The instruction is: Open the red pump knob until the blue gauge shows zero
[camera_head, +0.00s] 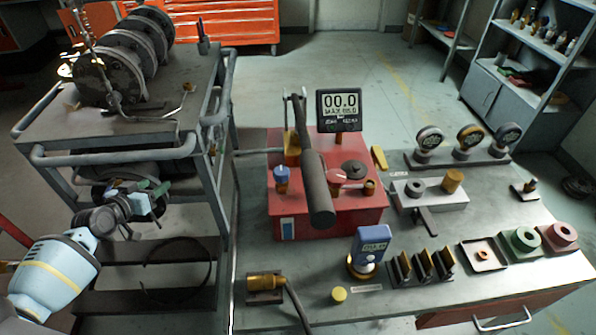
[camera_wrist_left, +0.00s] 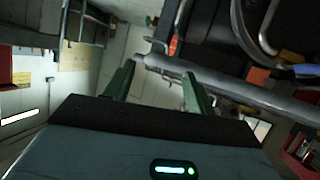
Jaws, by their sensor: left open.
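The red pump (camera_head: 325,215) stands on the workbench, with a thick dark lever handle (camera_head: 318,190) over its top. A small red knob (camera_head: 337,175) sits on top, right of the handle and partly behind it. A blue-capped knob (camera_head: 282,174) is left of the handle. The blue gauge (camera_head: 370,248) stands upright on the bench before the pump; its reading is too small to tell. A black display (camera_head: 339,108) behind the pump reads about 00.0. My left gripper (camera_head: 160,200) is open and empty beside the cart, far left of the pump. Its fingers show in the wrist view (camera_wrist_left: 160,85).
Three round gauges (camera_head: 467,140), black holders (camera_head: 422,265) and coloured blocks (camera_head: 525,240) occupy the bench's right side.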

